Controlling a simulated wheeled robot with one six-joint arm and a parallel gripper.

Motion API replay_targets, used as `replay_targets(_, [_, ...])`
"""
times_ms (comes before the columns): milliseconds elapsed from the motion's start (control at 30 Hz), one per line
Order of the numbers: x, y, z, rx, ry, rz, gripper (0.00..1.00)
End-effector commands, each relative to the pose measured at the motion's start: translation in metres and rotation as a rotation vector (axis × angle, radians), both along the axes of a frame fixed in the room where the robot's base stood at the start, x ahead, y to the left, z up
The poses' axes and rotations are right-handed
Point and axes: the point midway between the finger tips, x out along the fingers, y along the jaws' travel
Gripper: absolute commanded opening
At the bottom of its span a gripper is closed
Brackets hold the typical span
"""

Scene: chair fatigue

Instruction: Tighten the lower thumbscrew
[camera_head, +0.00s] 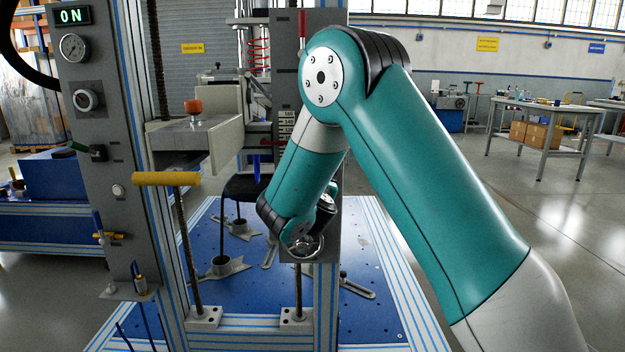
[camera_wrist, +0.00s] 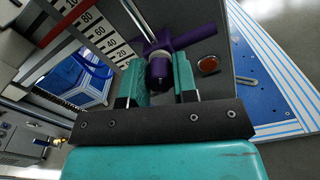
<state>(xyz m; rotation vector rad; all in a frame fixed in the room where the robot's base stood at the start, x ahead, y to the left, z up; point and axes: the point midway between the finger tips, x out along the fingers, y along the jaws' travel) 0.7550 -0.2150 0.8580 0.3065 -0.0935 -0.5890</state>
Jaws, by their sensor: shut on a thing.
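In the wrist view, a purple thumbscrew (camera_wrist: 160,68) with a rounded end and a crossbar sits on a dark grey panel beside a white number scale. My gripper (camera_wrist: 160,78) has its two teal fingers on either side of it, shut on its rounded end. The frames do not clearly show whether this is the lower of two thumbscrews, or its turn angle. In the head view, my arm covers the lower part of the grey column (camera_head: 322,60). The fingertips and the thumbscrew are hidden there.
In the head view, a bracket with an orange knob (camera_head: 193,106) and a yellow bar (camera_head: 166,179) stand left of my arm. A control panel (camera_head: 88,150) reads ON. The blue base plate (camera_head: 235,310) lies below.

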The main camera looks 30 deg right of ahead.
Motion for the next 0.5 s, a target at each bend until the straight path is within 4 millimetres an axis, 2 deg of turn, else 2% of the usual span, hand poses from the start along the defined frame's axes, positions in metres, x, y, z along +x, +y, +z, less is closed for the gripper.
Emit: replay_targets(500, [-0.0007, -0.0003, -0.0022, 0.407, -0.275, 0.001, 0.03])
